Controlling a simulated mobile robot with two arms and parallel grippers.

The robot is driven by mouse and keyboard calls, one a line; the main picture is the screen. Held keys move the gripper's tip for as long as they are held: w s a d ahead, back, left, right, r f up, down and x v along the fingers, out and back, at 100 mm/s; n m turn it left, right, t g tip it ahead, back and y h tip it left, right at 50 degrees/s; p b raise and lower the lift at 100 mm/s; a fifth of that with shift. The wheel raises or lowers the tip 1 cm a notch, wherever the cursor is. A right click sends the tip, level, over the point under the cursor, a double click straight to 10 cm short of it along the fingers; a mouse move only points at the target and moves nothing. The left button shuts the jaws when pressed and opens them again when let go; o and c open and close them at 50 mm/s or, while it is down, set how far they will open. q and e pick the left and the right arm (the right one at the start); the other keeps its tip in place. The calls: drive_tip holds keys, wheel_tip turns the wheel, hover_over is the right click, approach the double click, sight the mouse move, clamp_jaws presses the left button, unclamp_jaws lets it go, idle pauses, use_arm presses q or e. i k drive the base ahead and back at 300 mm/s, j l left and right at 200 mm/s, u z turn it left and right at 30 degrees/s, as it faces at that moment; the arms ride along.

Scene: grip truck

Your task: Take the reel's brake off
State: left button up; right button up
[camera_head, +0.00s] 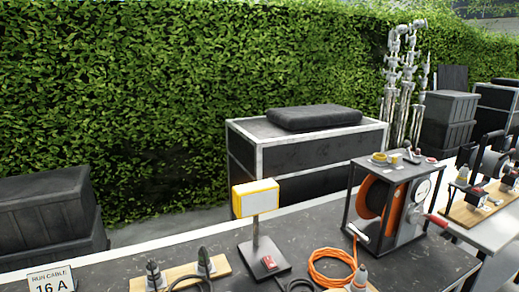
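The reel (372,196) stands upright at the right of the dark worktop, an orange-and-black drum inside a black open frame. A red-handled lever (436,221) sticks out at its right side, and a pale handle (357,233) sits low at its front left. A round white dial (423,191) is on the right side plate. I cannot tell which part is the brake or how it is set. Small yellow and red fittings lie on top of the frame. Neither of my grippers is in view.
An orange cable coil (318,278) lies in front of the reel. A yellow-edged box on a post (255,200) has a red switch at its base. Plugs stand on wooden boards (180,275). A sign (50,280) reads "RUN CABLE 16 A".

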sight(407, 144)
drive_tip(key=i+l+u, duration=0.25)
drive_tip(key=l, duration=0.4)
drive_tip(key=l+u, duration=0.2)
drive_tip(key=l, duration=0.4)
